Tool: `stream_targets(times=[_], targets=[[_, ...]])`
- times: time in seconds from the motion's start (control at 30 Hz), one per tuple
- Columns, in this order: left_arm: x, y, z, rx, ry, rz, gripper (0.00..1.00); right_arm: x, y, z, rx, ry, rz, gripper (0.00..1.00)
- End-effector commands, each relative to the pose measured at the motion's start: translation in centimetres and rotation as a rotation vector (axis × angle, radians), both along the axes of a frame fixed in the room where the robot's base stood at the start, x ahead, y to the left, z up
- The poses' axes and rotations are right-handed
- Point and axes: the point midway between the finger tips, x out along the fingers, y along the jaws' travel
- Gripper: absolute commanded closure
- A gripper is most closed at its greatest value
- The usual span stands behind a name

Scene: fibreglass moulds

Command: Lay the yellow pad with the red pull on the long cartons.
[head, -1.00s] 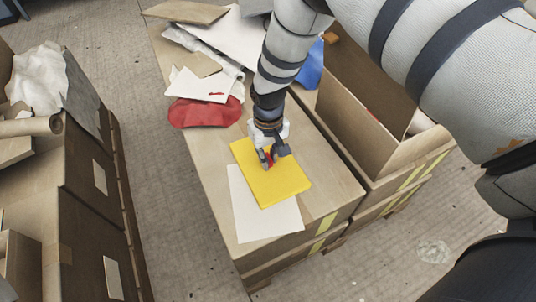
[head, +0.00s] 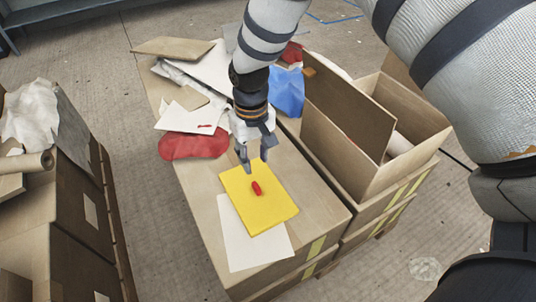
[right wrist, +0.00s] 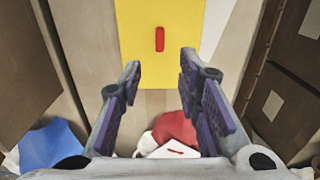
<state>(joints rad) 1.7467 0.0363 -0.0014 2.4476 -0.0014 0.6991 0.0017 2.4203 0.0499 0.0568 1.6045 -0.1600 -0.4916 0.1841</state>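The yellow pad (head: 264,213) lies flat on top of a long carton (head: 315,190), partly over a white sheet (head: 246,240). Its red pull (head: 257,188) stands clear of any finger. My right gripper (head: 254,160) is open and empty, above the pad's far edge and apart from the pull. In the right wrist view the open fingers (right wrist: 161,63) hang above the pad (right wrist: 185,45), with the pull (right wrist: 160,39) beyond the fingertips. My left gripper is not in view.
On the same carton lie a red cloth piece (head: 194,145), another white sheet (head: 185,120) and a blue piece (head: 288,91). An open carton (head: 350,160) stands to the right. More cartons (head: 75,220) stand at the left, across a floor gap.

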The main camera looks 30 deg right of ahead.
Motion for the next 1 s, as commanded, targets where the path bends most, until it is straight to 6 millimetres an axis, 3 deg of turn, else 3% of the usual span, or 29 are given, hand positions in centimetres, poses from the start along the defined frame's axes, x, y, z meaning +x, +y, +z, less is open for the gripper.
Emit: stream_targets(times=[0.13, 0.23, 0.27, 0.3, 0.37, 0.4, 0.5, 0.6, 0.63, 0.7, 0.77, 1.0], targets=[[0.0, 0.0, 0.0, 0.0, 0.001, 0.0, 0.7, -0.6, 0.0, -0.5, 0.003, 0.011, 0.001, 0.69], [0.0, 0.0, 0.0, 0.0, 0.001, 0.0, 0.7, -4.7, 0.4, -4.6, 0.018, 0.058, 0.006, 0.69], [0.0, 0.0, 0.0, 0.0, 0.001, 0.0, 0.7, -6.9, 0.5, -6.4, 0.026, 0.08, 0.008, 0.69], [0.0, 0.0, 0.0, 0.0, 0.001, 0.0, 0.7, -10.4, 0.7, -8.9, 0.034, 0.111, 0.011, 0.69], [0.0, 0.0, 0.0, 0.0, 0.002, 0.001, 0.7, -16.5, 0.8, -12.0, 0.046, 0.159, 0.01, 0.69], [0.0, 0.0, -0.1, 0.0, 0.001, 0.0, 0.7, -20.7, 0.9, -13.4, 0.05, 0.189, 0.01, 0.69], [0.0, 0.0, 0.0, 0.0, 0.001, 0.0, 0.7, -30.4, 0.6, -14.6, 0.046, 0.256, 0.007, 0.69], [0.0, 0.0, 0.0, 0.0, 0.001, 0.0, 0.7, -37.5, 0.1, -13.7, 0.03, 0.306, 0.011, 0.69], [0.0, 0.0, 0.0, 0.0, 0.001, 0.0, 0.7, -38.9, 0.0, -13.3, 0.024, 0.315, 0.013, 0.69], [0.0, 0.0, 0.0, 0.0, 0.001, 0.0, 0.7, -41.2, -0.3, -12.5, 0.015, 0.331, 0.017, 0.69], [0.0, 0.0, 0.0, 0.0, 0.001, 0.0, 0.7, -42.2, -0.4, -12.1, 0.011, 0.337, 0.019, 0.69], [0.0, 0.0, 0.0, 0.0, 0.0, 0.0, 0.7, -42.3, -0.4, -12.0, 0.01, 0.333, 0.021, 0.69]])
